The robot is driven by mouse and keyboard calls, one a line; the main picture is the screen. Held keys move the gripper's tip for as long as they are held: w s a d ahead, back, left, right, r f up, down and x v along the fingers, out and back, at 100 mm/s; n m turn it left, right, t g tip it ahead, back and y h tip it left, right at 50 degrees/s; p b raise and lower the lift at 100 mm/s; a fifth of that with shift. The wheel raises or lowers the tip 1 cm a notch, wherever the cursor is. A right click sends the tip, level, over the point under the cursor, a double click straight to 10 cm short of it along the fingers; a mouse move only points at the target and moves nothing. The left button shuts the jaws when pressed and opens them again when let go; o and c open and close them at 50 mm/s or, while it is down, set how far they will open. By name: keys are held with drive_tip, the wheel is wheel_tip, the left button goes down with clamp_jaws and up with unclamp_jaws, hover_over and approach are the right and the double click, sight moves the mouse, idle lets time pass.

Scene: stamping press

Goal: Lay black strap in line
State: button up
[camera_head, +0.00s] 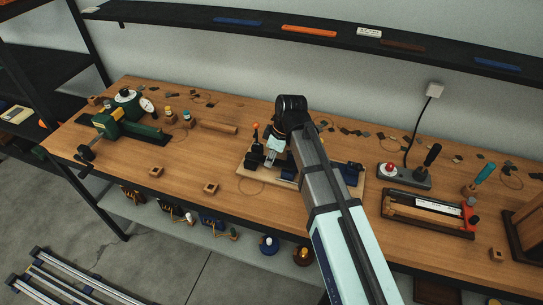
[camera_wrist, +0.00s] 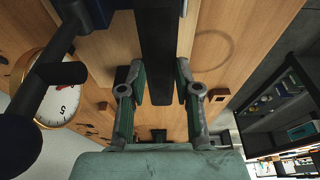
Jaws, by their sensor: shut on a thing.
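My gripper (camera_head: 272,150) is over the light wooden board (camera_head: 243,171) near the middle of the bench, with my arm hiding part of the board. In the wrist view, the two green-grey fingers of my gripper (camera_wrist: 160,84) are closed on the sides of a long black strap (camera_wrist: 158,50). The strap runs from between the fingers up to the top edge of that view. In the head view the strap cannot be told apart from the dark parts around the gripper. I cannot tell whether the strap touches the board.
An orange-knobbed upright (camera_head: 255,132) and blue-black blocks (camera_head: 351,173) stand on the board close to my gripper. A green press with a dial (camera_head: 147,105) is at left. A control box (camera_head: 404,176) and a wooden tray (camera_head: 428,213) are at right.

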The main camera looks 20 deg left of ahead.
drive_tip(key=shift+b+x, duration=0.35)
drive_tip(key=shift+x, duration=0.45)
drive_tip(key=o, duration=1.1)
drive_tip(key=shift+d, duration=0.2)
drive_tip(key=shift+c, duration=1.1)
drive_tip(key=shift+a+r+p+v, duration=0.1)
drive_tip(key=shift+a+p+v, duration=0.2)
drive_tip(key=shift+p+v, duration=0.65)
drive_tip(key=shift+a+r+p+v, duration=0.1)
drive_tip(key=shift+a+p+v, duration=0.3)
drive_tip(key=shift+v, duration=0.95)
drive_tip(key=shift+a+p+v, duration=0.15)
drive_tip(key=shift+p+v, duration=0.65)
drive_tip(key=shift+v, duration=0.3)
